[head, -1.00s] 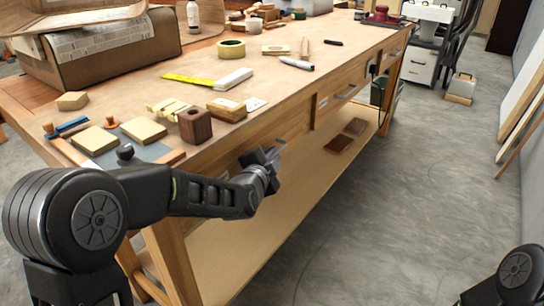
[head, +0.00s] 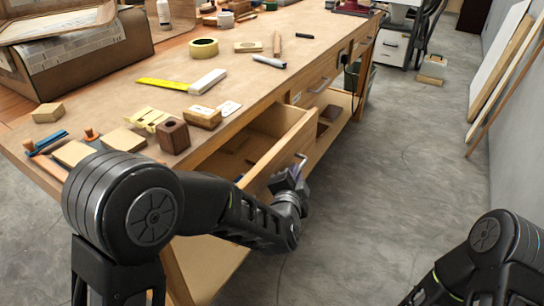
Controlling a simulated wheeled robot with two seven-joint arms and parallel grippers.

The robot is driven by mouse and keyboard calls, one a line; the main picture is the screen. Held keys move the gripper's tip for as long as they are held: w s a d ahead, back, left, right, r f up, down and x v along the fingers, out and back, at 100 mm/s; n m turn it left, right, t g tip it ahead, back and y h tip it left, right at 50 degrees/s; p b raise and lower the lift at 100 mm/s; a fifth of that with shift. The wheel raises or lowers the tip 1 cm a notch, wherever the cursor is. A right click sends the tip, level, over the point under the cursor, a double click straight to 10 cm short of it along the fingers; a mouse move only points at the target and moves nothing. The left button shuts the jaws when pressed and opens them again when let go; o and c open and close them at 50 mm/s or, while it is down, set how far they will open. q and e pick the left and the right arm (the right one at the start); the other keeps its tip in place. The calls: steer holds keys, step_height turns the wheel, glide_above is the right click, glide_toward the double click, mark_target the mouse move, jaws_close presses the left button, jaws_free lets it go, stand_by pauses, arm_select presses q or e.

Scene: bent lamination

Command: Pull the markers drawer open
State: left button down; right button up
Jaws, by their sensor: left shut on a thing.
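The near wooden drawer (head: 268,165) of the workbench stands well out from the bench front, and its inside shows from above. Small dark items seem to lie in it, too small to make out. My left gripper (head: 298,174) is at the outer face of this drawer, shut on its metal handle (head: 302,159). My left arm hides the lower near part of the drawer. No label can be read on it. My right gripper is out of view; only part of my right arm shows at the lower right.
The workbench top (head: 140,95) holds a dark wooden block (head: 174,137), a tape roll (head: 204,48) and several small pieces. A farther drawer with a handle (head: 319,85) is closed. Grey floor (head: 385,150) is clear to the right.

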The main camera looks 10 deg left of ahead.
arm_select(q)
steer(key=s+d+p, duration=0.2)
steer(key=d, duration=0.4)
steer(key=shift+s+d, duration=0.4)
steer(key=shift+f, duration=0.1)
steer(key=c, duration=1.8)
jaws_free()
steer(key=shift+o, duration=0.2)
steer(key=v, duration=0.7)
steer(key=shift+s+p, duration=0.35)
steer(key=shift+p, duration=0.1)
